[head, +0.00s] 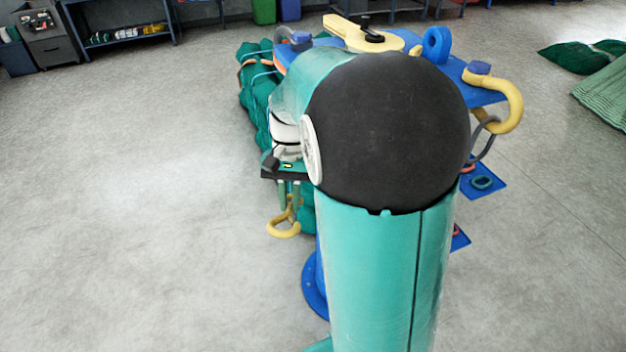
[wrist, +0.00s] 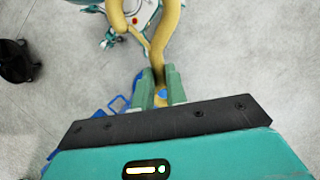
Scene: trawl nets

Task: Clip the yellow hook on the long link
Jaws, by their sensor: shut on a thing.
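My gripper (head: 290,190) hangs at the left of my arm in the head view, pointing down. Its green fingers are shut on a yellow hook (head: 284,229), whose curved end hangs below them, clear of the floor. In the wrist view my gripper (wrist: 161,90) pinches the same yellow hook (wrist: 171,40) by its narrow end, and the bend runs past the top edge. A grey link (head: 487,143) hangs by another yellow hook (head: 514,103) at the right of the blue stand. I cannot tell which is the long link.
Blue plates (head: 492,186) lie at the right. Floor at the left is clear.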

